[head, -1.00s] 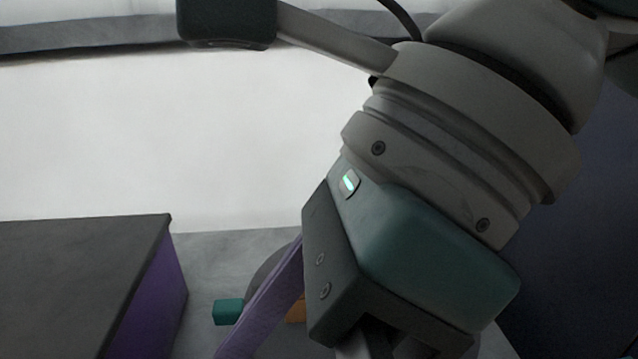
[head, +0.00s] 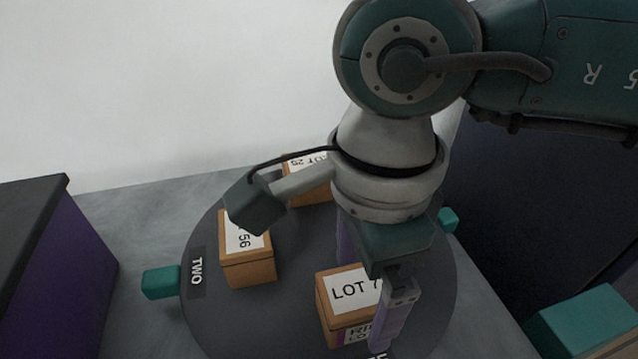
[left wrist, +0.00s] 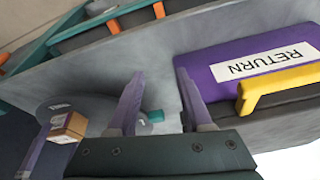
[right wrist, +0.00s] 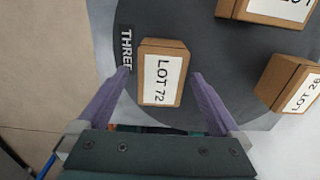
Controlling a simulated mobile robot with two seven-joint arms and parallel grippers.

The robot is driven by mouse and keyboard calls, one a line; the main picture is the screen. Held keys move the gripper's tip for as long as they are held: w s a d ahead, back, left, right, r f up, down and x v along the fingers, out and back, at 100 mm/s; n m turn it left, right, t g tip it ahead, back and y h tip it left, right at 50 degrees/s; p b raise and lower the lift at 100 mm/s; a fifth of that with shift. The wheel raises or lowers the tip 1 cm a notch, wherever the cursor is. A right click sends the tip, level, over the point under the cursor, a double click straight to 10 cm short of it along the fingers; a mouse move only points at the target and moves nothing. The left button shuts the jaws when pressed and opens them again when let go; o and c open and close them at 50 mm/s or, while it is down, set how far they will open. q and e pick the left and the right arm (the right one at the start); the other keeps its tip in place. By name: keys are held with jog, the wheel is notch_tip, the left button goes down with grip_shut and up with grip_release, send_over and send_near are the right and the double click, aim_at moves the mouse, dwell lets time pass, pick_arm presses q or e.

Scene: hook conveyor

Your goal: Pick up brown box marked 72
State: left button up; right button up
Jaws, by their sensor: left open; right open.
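The brown box marked LOT 72 (head: 337,318) stands on the dark round turntable (head: 290,318) in the head view, its label partly hidden by a finger of my right gripper (head: 363,300). In the right wrist view the box (right wrist: 162,78) shows its full LOT 72 label, beside the word THREE. My right gripper (right wrist: 161,95) is open, with a purple finger on each side of the box. I cannot tell whether the fingers touch it. My left gripper (left wrist: 160,74) is open and empty in the left wrist view, away from the turntable.
Two other brown boxes stand on the turntable, one marked 56 (head: 248,268) near TWO, another (head: 312,192) behind my right wrist. Teal blocks (head: 161,282) stick out from its rim. A purple RETURN container (left wrist: 225,80) with a yellow part lies beside my left gripper.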

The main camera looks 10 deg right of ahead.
jog(key=shift+f, duration=0.7)
jog(key=c, duration=1.5)
